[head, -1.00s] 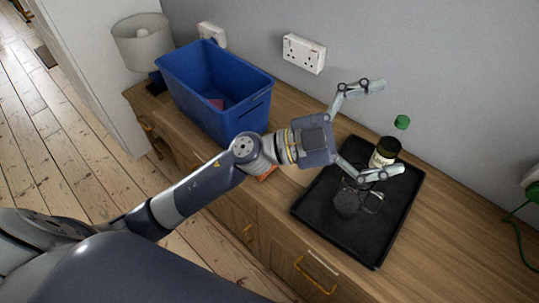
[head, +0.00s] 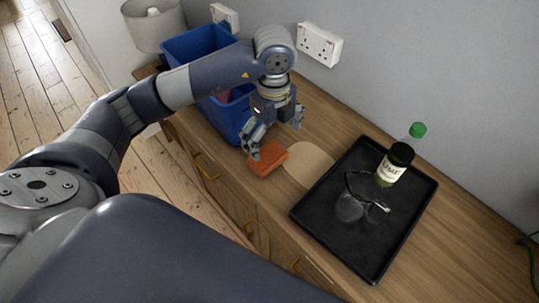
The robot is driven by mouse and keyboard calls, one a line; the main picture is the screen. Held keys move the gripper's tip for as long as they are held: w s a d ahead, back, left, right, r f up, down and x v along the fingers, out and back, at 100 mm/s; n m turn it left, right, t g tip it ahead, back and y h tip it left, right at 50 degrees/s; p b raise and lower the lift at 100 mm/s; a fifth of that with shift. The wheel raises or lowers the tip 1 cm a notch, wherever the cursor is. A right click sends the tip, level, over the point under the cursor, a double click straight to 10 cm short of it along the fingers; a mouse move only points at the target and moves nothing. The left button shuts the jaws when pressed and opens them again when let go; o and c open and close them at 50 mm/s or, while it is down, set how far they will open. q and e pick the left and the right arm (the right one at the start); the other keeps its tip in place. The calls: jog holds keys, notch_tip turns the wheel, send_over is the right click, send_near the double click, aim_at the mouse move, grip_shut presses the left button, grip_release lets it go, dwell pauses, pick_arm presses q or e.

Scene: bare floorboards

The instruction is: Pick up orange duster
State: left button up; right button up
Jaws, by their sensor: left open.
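The orange duster (head: 267,158) lies on the wooden cabinet top near its front edge, between the blue bin and the black tray. My left gripper (head: 273,143) points down just above and behind it, with its fingers spread apart and nothing seen between them. One fingertip shows close to the duster's upper left side; I cannot tell if it touches. My right gripper is not in view.
A blue bin (head: 188,46) stands behind my left arm. A black tray (head: 378,258) holds a dark bottle (head: 395,164) and glasses (head: 368,197). A round tan board (head: 307,162) lies beside the duster. Wall sockets (head: 319,44) are behind.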

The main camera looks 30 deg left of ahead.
pick_arm(q)
send_over(273, 160)
notch_tip(273, 160, down, 5)
jog(key=shift+s+r, duration=0.15)
jog(key=shift+r, duration=0.05)
jog(key=shift+w+f+p, duration=0.2)
jog(key=shift+f+p, duration=0.75)
jog(key=shift+f, duration=1.75)
jog(key=c, duration=0.8)
